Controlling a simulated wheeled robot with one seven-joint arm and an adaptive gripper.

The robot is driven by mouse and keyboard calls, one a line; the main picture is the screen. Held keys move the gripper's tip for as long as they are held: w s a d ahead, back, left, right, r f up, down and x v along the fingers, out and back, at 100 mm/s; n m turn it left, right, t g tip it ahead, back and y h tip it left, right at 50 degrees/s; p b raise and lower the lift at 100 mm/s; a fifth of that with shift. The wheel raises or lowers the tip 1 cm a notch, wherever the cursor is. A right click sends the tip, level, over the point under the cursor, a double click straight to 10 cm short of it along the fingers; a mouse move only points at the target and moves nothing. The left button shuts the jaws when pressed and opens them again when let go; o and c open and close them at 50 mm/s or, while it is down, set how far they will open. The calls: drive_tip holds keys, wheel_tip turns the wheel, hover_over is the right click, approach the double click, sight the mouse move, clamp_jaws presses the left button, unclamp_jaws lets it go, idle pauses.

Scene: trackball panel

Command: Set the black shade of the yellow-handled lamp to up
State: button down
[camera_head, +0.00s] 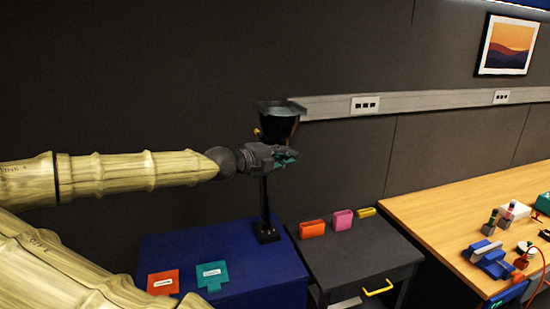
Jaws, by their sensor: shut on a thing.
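The lamp stands on the blue cabinet top, with a black base (267,235) and a thin upright black post. Its black shade (279,124) is at the top of the post, with its wide end facing up and its narrow end down. A small yellow-orange part (257,132), perhaps the handle, shows at the shade's left side. My gripper (284,158) has dark jaws with teal tips. It comes in from the left, just under the shade and in front of the post. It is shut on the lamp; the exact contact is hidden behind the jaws.
On the blue cabinet (225,240) lie an orange plate (163,282) and a teal plate (212,275). A dark grey cabinet (350,255) beside it carries small orange, pink and yellow blocks. A wooden desk (440,210) with several devices is at right. A grey wall rail (400,104) runs behind.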

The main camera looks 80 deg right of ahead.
drive_tip(key=shift+f, duration=0.1)
idle(0.4)
drive_tip(key=c, duration=1.5)
unclamp_jaws()
drive_tip(key=shift+d, duration=0.1)
drive_tip(key=shift+o, duration=0.2)
drive_tip(key=v, duration=1.2)
